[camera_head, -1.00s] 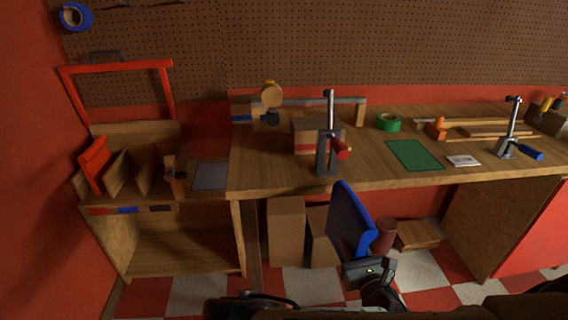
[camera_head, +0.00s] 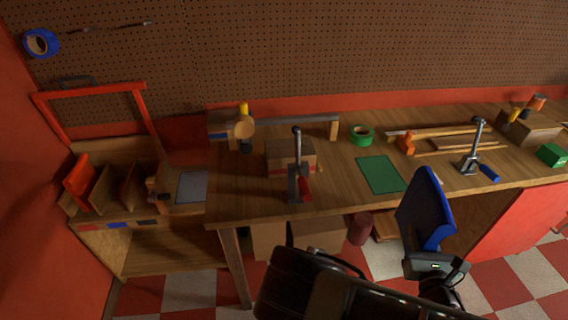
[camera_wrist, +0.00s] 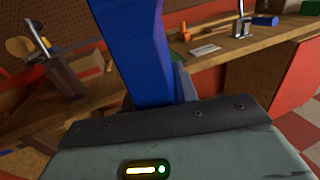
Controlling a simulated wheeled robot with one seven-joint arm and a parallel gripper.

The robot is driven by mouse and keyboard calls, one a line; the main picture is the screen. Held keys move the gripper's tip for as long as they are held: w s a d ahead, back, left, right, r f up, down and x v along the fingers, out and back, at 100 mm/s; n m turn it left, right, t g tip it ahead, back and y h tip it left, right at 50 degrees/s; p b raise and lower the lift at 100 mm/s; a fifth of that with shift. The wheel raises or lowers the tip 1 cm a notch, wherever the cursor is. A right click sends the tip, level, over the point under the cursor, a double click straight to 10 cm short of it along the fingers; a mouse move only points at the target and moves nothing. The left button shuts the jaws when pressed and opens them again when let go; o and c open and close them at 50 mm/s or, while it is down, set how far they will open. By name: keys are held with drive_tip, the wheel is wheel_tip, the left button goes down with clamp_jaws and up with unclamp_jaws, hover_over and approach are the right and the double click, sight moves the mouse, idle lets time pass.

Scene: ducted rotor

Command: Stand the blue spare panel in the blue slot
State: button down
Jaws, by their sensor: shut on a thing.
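The blue panel (camera_head: 423,212) stands up from my gripper (camera_head: 436,256), which is shut on its lower end. It is held in front of the workbench, at the right of the head view. The panel also fills the upper middle of the wrist view (camera_wrist: 137,50); the fingertips are mostly hidden there. The slotted rack (camera_head: 104,218) is at the far left, with a red panel (camera_head: 80,182) leaning in it and wooden dividers beside it. A blue mark (camera_head: 109,225) on its front edge lies between a red mark and a dark mark. My gripper is far to the right of the rack.
The workbench (camera_head: 340,190) carries a clamp with a red handle (camera_head: 299,180), a cardboard box (camera_head: 290,153), a green mat (camera_head: 381,174) and a blue-handled clamp (camera_head: 474,158). A red frame (camera_head: 92,88) rises behind the rack. A grey plate (camera_head: 192,187) lies right of the rack.

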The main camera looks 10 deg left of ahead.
sight(428, 228)
wheel_tip(428, 228, up, 5)
drive_tip(key=p, duration=0.3)
drive_tip(key=shift+p, duration=0.3)
drive_tip(key=shift+s+f+b, duration=0.15)
drive_tip(key=shift+f+b, duration=0.2)
drive_tip(key=shift+f, duration=0.3)
drive_tip(key=shift+r, duration=0.1)
